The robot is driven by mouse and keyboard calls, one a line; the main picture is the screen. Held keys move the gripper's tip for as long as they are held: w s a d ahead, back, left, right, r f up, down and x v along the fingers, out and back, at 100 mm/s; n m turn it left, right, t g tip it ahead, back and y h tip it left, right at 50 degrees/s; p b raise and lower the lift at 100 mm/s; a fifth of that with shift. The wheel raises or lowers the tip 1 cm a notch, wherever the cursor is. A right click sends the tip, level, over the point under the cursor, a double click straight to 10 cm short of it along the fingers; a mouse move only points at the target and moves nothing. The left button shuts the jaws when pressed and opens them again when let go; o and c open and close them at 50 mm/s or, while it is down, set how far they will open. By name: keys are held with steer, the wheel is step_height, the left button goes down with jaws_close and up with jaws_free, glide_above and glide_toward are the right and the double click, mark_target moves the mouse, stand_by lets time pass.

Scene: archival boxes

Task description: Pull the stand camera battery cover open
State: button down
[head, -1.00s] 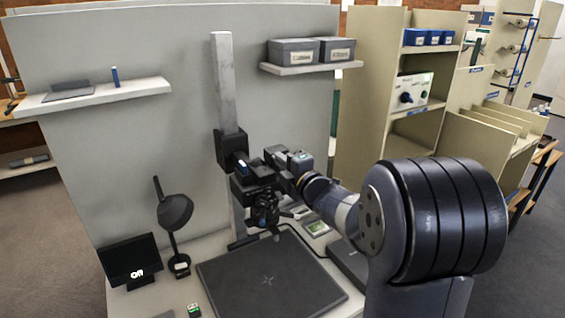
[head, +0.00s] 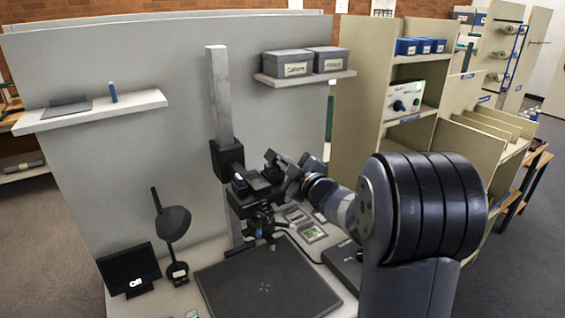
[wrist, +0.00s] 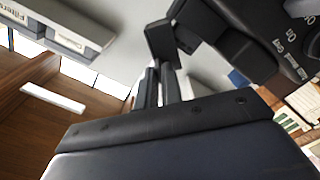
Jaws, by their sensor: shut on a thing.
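The stand camera (head: 240,186) is a black body mounted on a tall grey column above the copy stand. In the wrist view its dark body (wrist: 285,45) with white dial markings fills the upper right. The battery cover (wrist: 160,40) appears as a small black plate beside that body, at my fingertips. My gripper (wrist: 161,78) is shut on it, with its two narrow fingers close together. In the head view my gripper (head: 268,181) is at the camera's right side, and its fingertips are hard to make out. How far the cover is swung is unclear.
A dark baseboard (head: 268,285) lies below the camera. A black lamp (head: 173,222) and a small screen (head: 128,268) stand at left. A wall shelf (head: 305,77) with two grey boxes is above right. Shelving (head: 385,120) stands behind my arm.

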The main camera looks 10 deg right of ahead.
steer(key=shift+w+d+f+m+p, duration=0.25)
steer(key=shift+d+m+p, duration=0.75)
steer(key=shift+m, duration=1.1)
steer(key=shift+w+d+f+m+p, duration=0.1)
steer(key=shift+w+d+m+p, duration=0.2)
steer(key=shift+d+m+p, duration=1.25)
steer(key=shift+w+d+f+m+p, duration=0.1)
steer(key=shift+w+m+p, duration=0.35)
steer(key=shift+m, duration=2.2)
steer(key=shift+s, duration=0.15)
steer(key=c, duration=1.6)
jaws_free()
steer(key=shift+o, duration=0.2)
steer(key=shift+s+d, duration=0.1)
